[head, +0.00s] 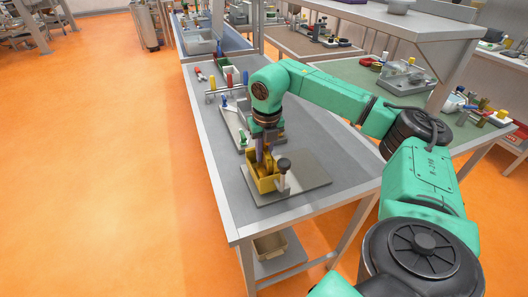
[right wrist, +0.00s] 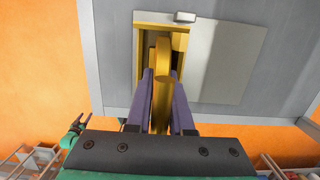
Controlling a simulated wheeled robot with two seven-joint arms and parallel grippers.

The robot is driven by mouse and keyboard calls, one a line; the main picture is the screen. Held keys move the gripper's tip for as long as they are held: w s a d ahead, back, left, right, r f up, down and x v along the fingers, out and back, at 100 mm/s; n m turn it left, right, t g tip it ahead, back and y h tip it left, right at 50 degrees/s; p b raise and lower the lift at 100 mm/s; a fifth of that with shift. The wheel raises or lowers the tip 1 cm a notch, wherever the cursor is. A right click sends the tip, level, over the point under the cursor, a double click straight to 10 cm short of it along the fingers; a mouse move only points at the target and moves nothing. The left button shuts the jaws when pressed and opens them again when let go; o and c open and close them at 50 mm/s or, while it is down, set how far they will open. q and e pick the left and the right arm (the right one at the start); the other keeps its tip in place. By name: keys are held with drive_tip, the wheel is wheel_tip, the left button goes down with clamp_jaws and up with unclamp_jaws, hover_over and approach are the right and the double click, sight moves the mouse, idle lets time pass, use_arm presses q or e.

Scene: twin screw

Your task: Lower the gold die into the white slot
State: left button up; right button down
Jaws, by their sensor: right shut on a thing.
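My right gripper (head: 264,152) points down over the yellow open-topped box (head: 258,186) on the near part of the table. In the right wrist view the purple fingers of my right gripper (right wrist: 162,76) are shut on the gold die (right wrist: 162,92), a narrow upright piece. The die's far end overlaps the opening of the yellow box (right wrist: 182,42); its depth there is unclear. I cannot make out a white slot. My left gripper (right wrist: 78,122) shows small at the left of the right wrist view, its fingers apart and empty.
The box stands on a flat grey plate (head: 308,183). A pale post with a dark knob (head: 283,165) rises close beside the box. A tray with small tools (head: 234,122) lies behind it. The grey tabletop is clear at right.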

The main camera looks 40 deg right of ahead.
drive_tip(key=c, duration=0.7)
unclamp_jaws()
drive_tip(key=shift+r, duration=0.1)
drive_tip(key=shift+r, duration=0.35)
drive_tip(key=r, duration=0.3)
drive_tip(key=s+r, duration=0.1)
drive_tip(key=r, duration=0.3)
drive_tip(key=r+b, duration=0.1)
drive_tip(key=r, duration=0.3)
drive_tip(key=shift+s+a+r, duration=0.15)
drive_tip(key=shift+s+a, duration=0.05)
drive_tip(key=shift+a, duration=0.1)
drive_tip(key=r+p, duration=0.2)
drive_tip(key=shift+s+r, duration=0.2)
drive_tip(key=shift+r, duration=0.1)
drive_tip(key=shift+f, duration=0.15)
